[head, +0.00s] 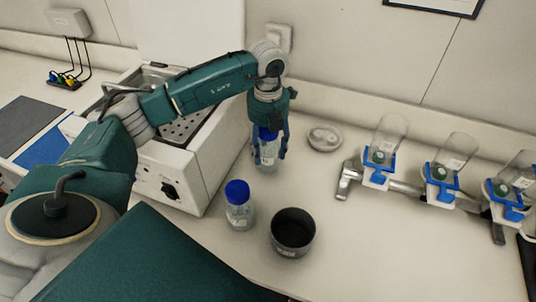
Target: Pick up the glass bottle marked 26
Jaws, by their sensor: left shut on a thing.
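My left gripper (268,143) points down beside the white bath and is shut on a glass bottle (267,157) with a blue cap. The fingers cover part of the cap and sides. The bottle's label is too small to read, and I cannot tell whether its base touches the bench. A second glass bottle (239,212) with a blue cap stands upright on the bench, nearer and to the left. Its label is also unreadable. My right gripper is not in view.
A black open pot (293,232) stands right of the nearer bottle. A white water bath (190,165) is at left. A clear dish (325,138) lies behind. A filter manifold (410,188) with several clear funnels fills the right. The front right bench is clear.

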